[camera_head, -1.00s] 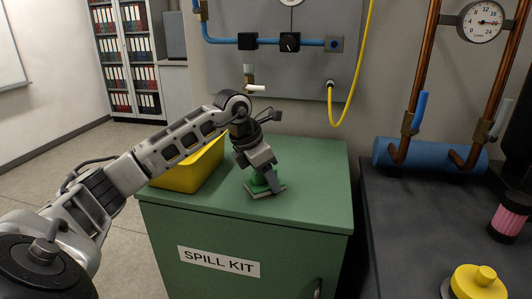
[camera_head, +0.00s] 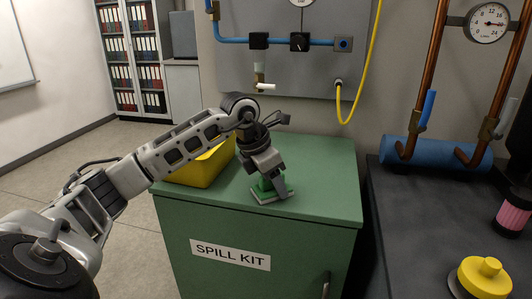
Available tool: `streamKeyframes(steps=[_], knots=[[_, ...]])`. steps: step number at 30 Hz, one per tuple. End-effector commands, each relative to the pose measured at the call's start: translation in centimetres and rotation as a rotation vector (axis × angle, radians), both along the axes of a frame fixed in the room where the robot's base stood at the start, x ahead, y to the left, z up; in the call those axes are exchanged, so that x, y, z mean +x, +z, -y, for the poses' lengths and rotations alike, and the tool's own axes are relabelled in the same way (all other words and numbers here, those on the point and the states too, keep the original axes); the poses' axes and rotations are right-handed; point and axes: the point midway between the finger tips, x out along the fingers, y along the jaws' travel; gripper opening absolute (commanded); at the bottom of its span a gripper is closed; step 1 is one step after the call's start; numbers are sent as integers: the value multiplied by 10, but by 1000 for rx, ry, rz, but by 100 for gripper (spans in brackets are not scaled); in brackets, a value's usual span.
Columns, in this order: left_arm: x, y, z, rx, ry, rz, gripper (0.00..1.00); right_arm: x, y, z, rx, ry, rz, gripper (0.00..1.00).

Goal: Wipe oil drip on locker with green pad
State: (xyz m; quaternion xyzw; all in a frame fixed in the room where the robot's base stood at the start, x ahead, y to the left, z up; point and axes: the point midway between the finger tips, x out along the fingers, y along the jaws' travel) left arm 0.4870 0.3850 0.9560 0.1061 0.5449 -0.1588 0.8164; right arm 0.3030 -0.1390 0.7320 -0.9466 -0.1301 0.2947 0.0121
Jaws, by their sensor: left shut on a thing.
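My left gripper (camera_head: 270,182) points down over the green SPILL KIT locker (camera_head: 320,175). It is shut on the green pad (camera_head: 264,186), a green block with a flat pale base. The pad is low at the locker top, near its front edge; whether it presses on the surface I cannot tell. No oil drip shows on the visible part of the top; the gripper and pad hide the patch beneath them. My right gripper is not in view.
A yellow bin (camera_head: 205,168) stands on the locker's left, behind my left arm. A wall panel with a tap (camera_head: 265,86) and yellow hose (camera_head: 362,85) is behind. A dark bench (camera_head: 425,225) at right bears a blue roll (camera_head: 430,152) and yellow knob (camera_head: 484,277).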

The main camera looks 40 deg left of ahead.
Motion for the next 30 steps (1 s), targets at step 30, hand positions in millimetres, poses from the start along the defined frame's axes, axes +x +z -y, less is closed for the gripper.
streamKeyframes(steps=[30], knots=[[-11,82,-3,1,17,-1,29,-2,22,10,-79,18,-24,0]])
